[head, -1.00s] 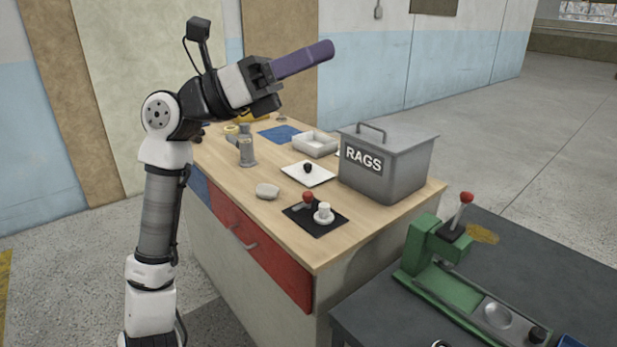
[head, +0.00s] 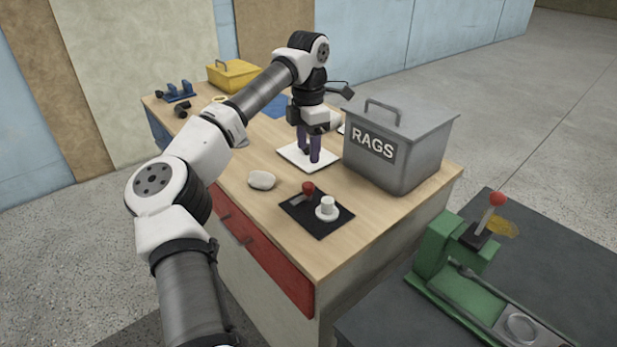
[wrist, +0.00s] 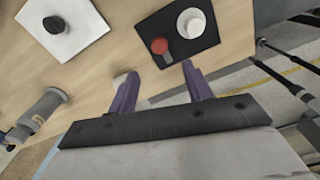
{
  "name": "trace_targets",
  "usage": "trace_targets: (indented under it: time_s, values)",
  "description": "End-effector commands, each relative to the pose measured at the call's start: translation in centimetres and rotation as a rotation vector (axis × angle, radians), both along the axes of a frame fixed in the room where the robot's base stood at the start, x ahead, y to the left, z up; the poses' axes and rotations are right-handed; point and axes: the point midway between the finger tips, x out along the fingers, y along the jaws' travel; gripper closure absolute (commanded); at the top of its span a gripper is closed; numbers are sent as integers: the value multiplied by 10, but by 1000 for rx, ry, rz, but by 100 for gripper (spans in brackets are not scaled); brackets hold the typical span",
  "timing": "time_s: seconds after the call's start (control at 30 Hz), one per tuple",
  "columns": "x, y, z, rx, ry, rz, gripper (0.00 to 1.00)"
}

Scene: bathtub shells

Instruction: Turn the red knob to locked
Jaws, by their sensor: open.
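The red knob (head: 308,187) stands on a black plate (head: 304,215) near the front of the wooden workbench, beside a white round knob (head: 327,207). In the wrist view the red knob (wrist: 160,46) is above and between the fingertips, apart from them. I cannot read any locked marking on the plate. My gripper (head: 309,158) points down, open and empty, with purple fingers. In the head view it appears over the white plate (head: 289,153), behind the red knob. The wrist view shows both fingers (wrist: 160,74) spread apart.
A grey RAGS bin (head: 420,150) stands to the right of my gripper. A pale stone-like lump (head: 262,180) lies left of the black plate. A black knob (wrist: 54,24) sits on the white plate. A green lever fixture (head: 450,262) stands on the dark table at right.

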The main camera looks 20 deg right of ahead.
Motion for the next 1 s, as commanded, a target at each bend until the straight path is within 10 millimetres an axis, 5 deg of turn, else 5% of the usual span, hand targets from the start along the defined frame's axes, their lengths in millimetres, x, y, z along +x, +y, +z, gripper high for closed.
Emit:
trace_targets:
  time_s: [0.2,0.5,0.9,1.0]
  values:
    - [-1,0,-48,-3,6,-1,50]
    - [-1,-1,-93,-4,3,-1,50]
    - [-1,-1,-103,-4,1,-1,50]
    - [-1,-1,-103,-4,1,-1,60]
